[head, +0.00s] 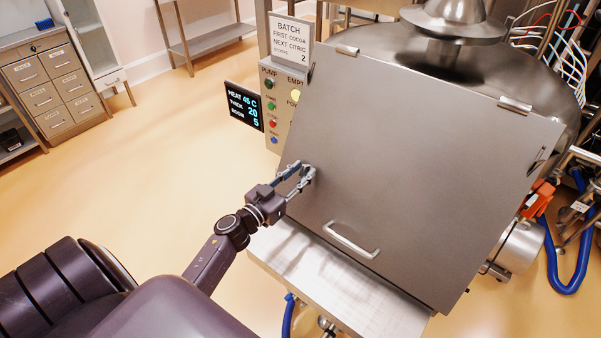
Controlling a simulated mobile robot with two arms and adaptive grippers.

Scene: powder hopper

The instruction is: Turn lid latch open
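The large grey metal lid (420,170) of the hopper is shut and slopes down toward me. A bar handle (351,240) sits near its lower edge. My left gripper (301,170) reaches the lid's left edge, with a gap showing between its two fingers. A small metal piece at the fingertips may be a latch, but the fingers largely hide it, and I cannot tell whether they touch it. Another latch-like fitting (537,160) shows at the lid's right edge. My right gripper is not in view.
A control panel (283,110) with coloured buttons, a batch sign (290,39) and a dark display (244,105) stand left of the lid. A metal shelf (335,290) juts out below. Blue hoses (568,285) hang at right. The floor at left is clear.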

